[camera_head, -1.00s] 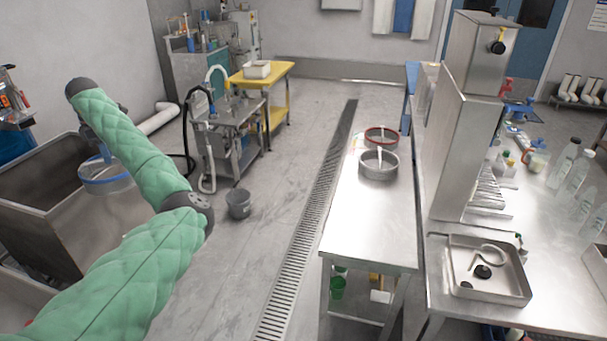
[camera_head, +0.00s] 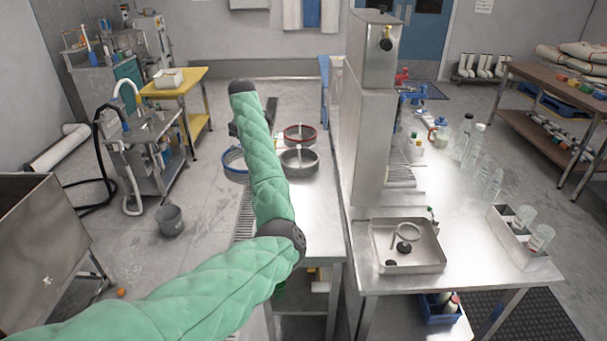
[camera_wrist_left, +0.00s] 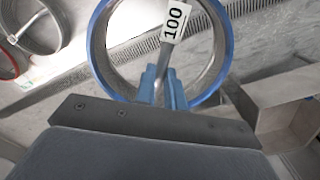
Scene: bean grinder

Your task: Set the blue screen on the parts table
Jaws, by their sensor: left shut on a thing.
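The blue screen (camera_head: 234,161), a round sieve with a blue rim, is held by my left gripper just left of the parts table (camera_head: 318,222). In the head view my own arm hides the gripper and part of the screen. A red-rimmed screen (camera_head: 300,131) and a plain grey screen (camera_head: 299,160) rest on the parts table. My right gripper is not in view.
A tall steel machine (camera_head: 366,120) stands right of the parts table. The near part of the table top is bare. A steel bin (camera_head: 40,235) stands at left, a grey bucket (camera_head: 170,220) on the floor, and a yellow cart (camera_head: 178,90) behind.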

